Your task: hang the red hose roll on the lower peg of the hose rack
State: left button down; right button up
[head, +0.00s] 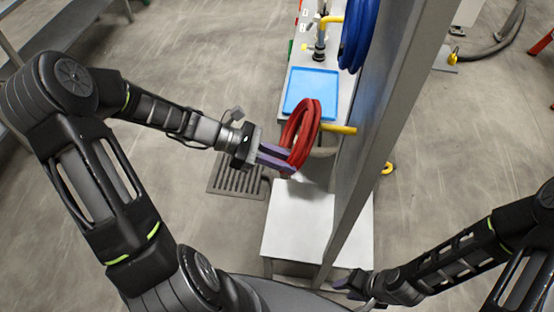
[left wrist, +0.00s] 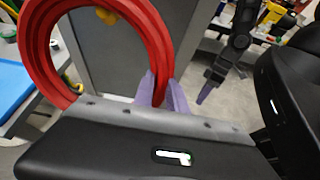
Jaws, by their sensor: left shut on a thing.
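The red hose roll (head: 302,130) is a ring held upright by my left gripper (head: 285,161), whose purple fingers are shut on its lower edge. The roll fills much of the left wrist view (left wrist: 165,45). The yellow lower peg (head: 341,130) sticks out left from the grey hose rack (head: 385,110), just right of the roll. In the left wrist view a yellow end (left wrist: 106,15) shows inside the ring's opening; I cannot tell whether it passes through. My right gripper (head: 350,283) is low beside the rack's foot, and its jaws are unclear.
A blue hose roll (head: 358,38) hangs higher on the rack near another yellow peg (head: 331,19). A blue tray (head: 311,91) lies on the bench beyond the red roll. A low white table (head: 295,225) stands below. A floor grate (head: 236,178) is to its left.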

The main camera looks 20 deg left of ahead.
aim_at(304, 165)
pick_arm(q)
jog(key=shift+w+d+f+b, duration=0.1)
jog(key=shift+w+d+b, duration=0.2)
jog(key=shift+d, duration=0.45)
jog(key=shift+w+d+f+b, duration=0.1)
jog(key=shift+d+b, duration=0.25)
jog(key=shift+d, duration=0.4)
jog(key=shift+w+d+b, duration=0.2)
jog(key=shift+d+b, duration=0.15)
jog(key=shift+d, duration=0.4)
jog(key=shift+x, duration=0.75)
jog(key=shift+f, duration=0.1)
jog(key=c, duration=1.3)
grip_release()
jog(key=shift+f, duration=0.1)
jog(key=b+v, duration=0.1)
jog(key=v, duration=0.7)
jog(key=shift+d, duration=0.1)
